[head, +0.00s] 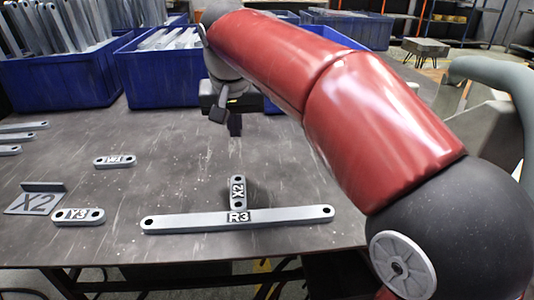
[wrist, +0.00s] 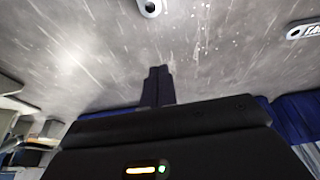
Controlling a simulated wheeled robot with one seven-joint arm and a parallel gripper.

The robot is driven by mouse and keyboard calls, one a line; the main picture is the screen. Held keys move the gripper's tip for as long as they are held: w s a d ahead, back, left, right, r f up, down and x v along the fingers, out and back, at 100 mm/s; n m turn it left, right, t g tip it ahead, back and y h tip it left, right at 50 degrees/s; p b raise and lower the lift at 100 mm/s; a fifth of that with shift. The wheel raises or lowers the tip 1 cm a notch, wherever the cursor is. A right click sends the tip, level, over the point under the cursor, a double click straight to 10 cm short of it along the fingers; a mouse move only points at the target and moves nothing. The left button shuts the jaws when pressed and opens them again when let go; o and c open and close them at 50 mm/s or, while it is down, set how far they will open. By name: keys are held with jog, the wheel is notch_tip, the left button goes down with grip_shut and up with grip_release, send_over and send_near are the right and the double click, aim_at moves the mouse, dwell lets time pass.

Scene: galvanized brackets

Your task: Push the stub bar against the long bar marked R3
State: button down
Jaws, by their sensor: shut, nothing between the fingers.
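The long grey bar marked R3 (head: 290,215) lies across the front of the table, with a hole at each end. A short stub bar marked X2 (head: 237,188) stands end-on to it near its middle. Its near end meets or almost meets the long bar's far edge; I cannot tell if they touch. My gripper (head: 235,128) is above the table behind the stub bar, pointing down, apart from it, shut and empty. In the wrist view, the shut fingers (wrist: 158,78) show, and a stub bar's holed end (wrist: 150,7) is cut by the top edge.
A stub bar marked Y3 (head: 78,216) and another stub bar (head: 115,161) lie to the left. Blue bins (head: 165,77) with bars line the back. Table right of the stub is clear.

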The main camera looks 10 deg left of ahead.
aim_at(237, 177)
jog(key=b+x, duration=0.1)
jog(key=x, duration=0.9)
jog(key=shift+s+f+b, duration=0.1)
jog(key=shift+b, duration=0.2)
jog(key=s, duration=0.2)
jog(key=shift+s+d, duration=0.3)
jog(key=shift+s, duration=0.05)
jog(key=shift+s+d, duration=0.15)
jog(key=shift+s, duration=0.35)
jog(key=shift+s+d+b, duration=0.15)
jog(key=shift+s+b, duration=0.1)
jog(key=shift+s, duration=0.3)
jog(key=shift+s+d+b, duration=0.15)
jog(key=shift+s+b, duration=0.05)
jog(key=shift+s, duration=0.4)
